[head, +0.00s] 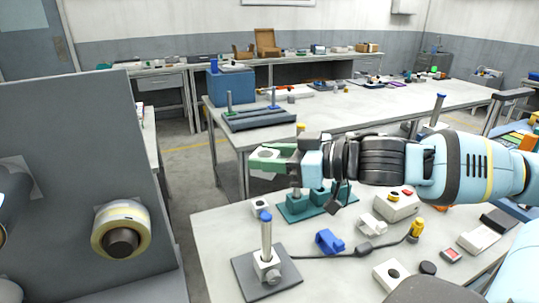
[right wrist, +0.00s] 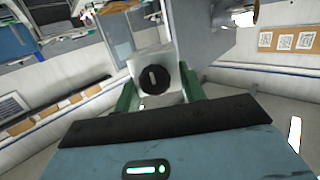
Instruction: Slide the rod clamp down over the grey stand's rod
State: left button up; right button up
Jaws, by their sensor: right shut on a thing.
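The rod clamp is a whitish block (head: 265,154) held between the green fingers of my right gripper (head: 263,158). In the right wrist view the clamp (right wrist: 172,96) shows a round black knob facing the camera, with a finger on each side. The grey stand (head: 244,271) is a flat dark grey plate on the near bench. Its upright rod (head: 267,237) is light grey with a blue tip. A whitish block with a knob (head: 267,267) sits at the rod's foot. The held clamp appears above the rod tip in the picture, apart from it. My left gripper is not in view.
A teal stand (head: 297,208) with upright rods is just behind the grey stand, below my right gripper. A blue clamp-like piece (head: 329,241), a black cable and a white block (head: 391,275) lie to the right. A large grey panel (head: 70,170) with a reel (head: 121,229) stands left.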

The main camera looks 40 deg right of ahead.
jog(key=shift+f+b, duration=0.3)
jog(key=shift+f, duration=2)
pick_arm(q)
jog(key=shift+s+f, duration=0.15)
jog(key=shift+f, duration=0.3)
pick_arm(e)
jog(key=shift+f, duration=0.1)
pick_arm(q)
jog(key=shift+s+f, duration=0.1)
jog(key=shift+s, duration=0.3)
pick_arm(e)
jog(key=shift+f, duration=0.15)
jog(key=shift+f, duration=0.5)
jog(key=shift+f+b, duration=0.4)
jog(key=shift+f, duration=1.4)
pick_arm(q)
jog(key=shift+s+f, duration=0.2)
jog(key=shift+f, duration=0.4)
